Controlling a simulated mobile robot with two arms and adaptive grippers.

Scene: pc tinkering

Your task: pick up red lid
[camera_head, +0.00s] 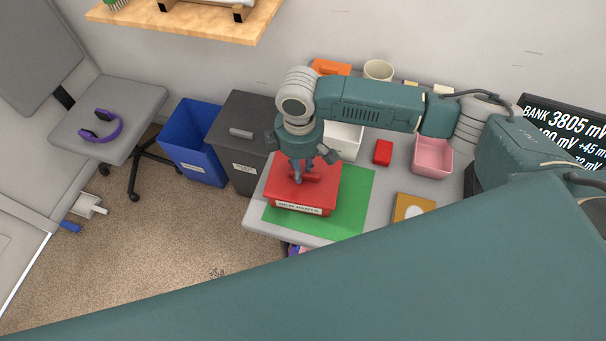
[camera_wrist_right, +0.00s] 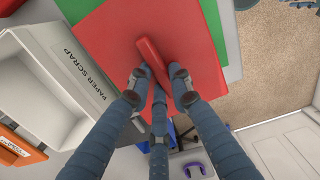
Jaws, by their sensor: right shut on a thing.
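The red lid (camera_head: 281,187) with a raised bar handle tops a red box with a white label (camera_head: 299,208) on its front, on a green mat (camera_head: 355,204). My right gripper (camera_head: 309,173) comes down from above and is shut on the lid's handle. In the right wrist view, the fingers (camera_wrist_right: 157,78) close around the red bar handle (camera_wrist_right: 150,52) over the flat red lid (camera_wrist_right: 112,38). Whether the lid sits flush on the box is hard to tell. My left gripper is not in view.
A white paper scrap bin (camera_wrist_right: 88,85) stands beside the lid. A small red block (camera_head: 383,153), a pink bin (camera_head: 433,161) and a yellow card (camera_head: 408,207) are to the right. A dark bin (camera_head: 239,135) and blue bin (camera_head: 190,145) stand left of the table.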

